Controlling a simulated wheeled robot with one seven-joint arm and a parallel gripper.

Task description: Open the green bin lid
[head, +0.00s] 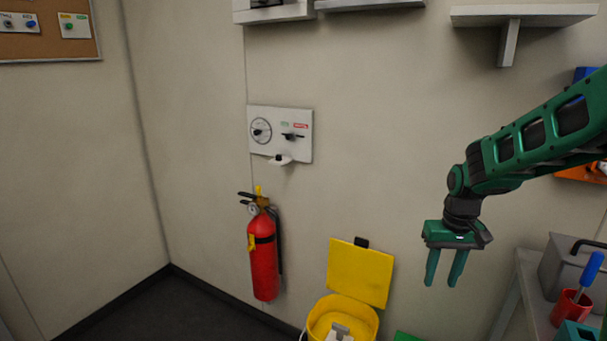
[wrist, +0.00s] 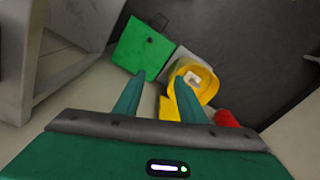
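The green bin lid (wrist: 143,46) shows in the wrist view as a flat green square with a dark tab at its upper edge, and it looks shut. In the head view only a small green corner (head: 407,337) of it shows at the bottom edge. My gripper (head: 444,283) is in the air above and to the right of that corner, with its fingers pointing down. In the wrist view the fingers (wrist: 158,85) are apart with nothing between them, and the lid lies beyond the left fingertip, not touched.
A yellow bin (head: 343,314) with its lid (head: 360,272) raised stands left of the green lid. A red fire extinguisher (head: 263,255) hangs on the wall further left. A bench (head: 529,275) with a red cup (head: 568,308) is at the right. The floor at left is clear.

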